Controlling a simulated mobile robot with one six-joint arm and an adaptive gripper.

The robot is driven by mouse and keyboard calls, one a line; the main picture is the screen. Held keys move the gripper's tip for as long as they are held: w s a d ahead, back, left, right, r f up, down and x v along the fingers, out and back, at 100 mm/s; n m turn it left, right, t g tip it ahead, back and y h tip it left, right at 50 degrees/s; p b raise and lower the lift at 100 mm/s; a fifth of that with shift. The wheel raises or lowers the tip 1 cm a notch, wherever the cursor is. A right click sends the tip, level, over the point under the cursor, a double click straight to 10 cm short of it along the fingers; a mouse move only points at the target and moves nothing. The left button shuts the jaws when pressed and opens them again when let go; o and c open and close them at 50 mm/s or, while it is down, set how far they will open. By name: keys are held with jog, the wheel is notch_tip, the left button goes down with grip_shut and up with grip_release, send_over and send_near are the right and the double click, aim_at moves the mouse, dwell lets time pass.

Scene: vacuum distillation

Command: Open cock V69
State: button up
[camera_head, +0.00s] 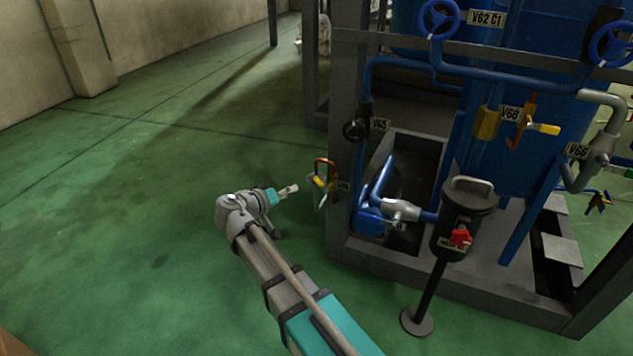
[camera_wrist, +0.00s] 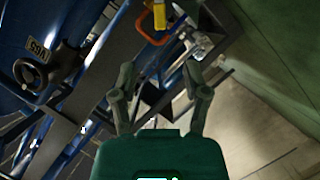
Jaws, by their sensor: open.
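The V65 handwheel (camera_head: 354,130) is on the frame above and right of the cock. A blue pump (camera_head: 371,222) and a black post with a red switch (camera_head: 460,238) stand to the right. Green floor (camera_head: 130,220) to the left is clear.

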aim_at(317, 181)
jog(key=b+x, duration=0.3)
jog(key=x, duration=1.1)
jog(key=shift+a+b, duration=0.1)
jog(key=shift+b, duration=0.3)
grip_shut()
